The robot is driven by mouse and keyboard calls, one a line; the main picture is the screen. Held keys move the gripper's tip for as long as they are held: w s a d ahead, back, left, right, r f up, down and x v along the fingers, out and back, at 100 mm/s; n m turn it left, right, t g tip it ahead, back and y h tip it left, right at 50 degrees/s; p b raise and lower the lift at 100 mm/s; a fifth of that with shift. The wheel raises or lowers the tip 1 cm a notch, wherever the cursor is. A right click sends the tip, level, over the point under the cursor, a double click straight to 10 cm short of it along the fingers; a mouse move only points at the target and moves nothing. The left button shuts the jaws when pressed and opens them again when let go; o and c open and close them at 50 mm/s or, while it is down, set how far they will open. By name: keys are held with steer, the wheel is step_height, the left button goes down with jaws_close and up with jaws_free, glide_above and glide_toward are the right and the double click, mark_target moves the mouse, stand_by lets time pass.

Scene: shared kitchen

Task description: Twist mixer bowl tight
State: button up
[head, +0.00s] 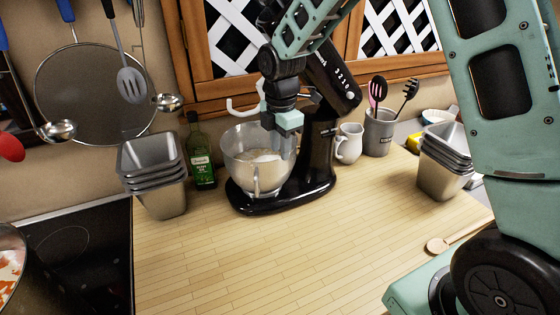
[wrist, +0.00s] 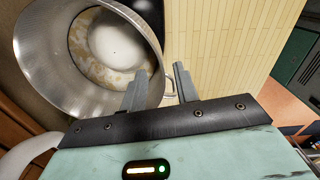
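The metal mixer bowl (head: 240,158) stands upright on the base of the black mixer (head: 318,155), with pale contents inside. The mixer head is tilted up. My gripper (head: 284,148) points down at the right side of the bowl, near its rim. In the wrist view, the bowl (wrist: 40,62) fills the upper left. My gripper (wrist: 160,80) has its two fingers apart there; the left finger overlaps the bowl's wall and the right finger is outside it. Part of the rim and what looks like the bowl's handle show between them. I cannot tell whether either finger touches.
Stacked metal tins (head: 153,170) and a green oil bottle (head: 201,155) stand left of the mixer. A white jug (head: 349,143), a utensil crock (head: 379,135) and more tins (head: 445,165) stand right. The wooden counter (head: 250,255) in front is clear.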

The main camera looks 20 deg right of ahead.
mark_target(280, 169)
step_height(280, 169, down, 7)
steer(key=shift+r+p, duration=0.2)
steer(key=shift+p, duration=0.5)
jaws_close()
steer(key=shift+a, duration=0.15)
stand_by(1.2)
steer(key=shift+a+m, duration=0.5)
steer(key=shift+m, duration=0.2)
steer(key=shift+a, duration=0.1)
steer(key=shift+a+r+m, duration=0.1)
steer(key=shift+a+m, duration=0.4)
steer(key=shift+m, duration=0.1)
steer(key=shift+a, duration=0.1)
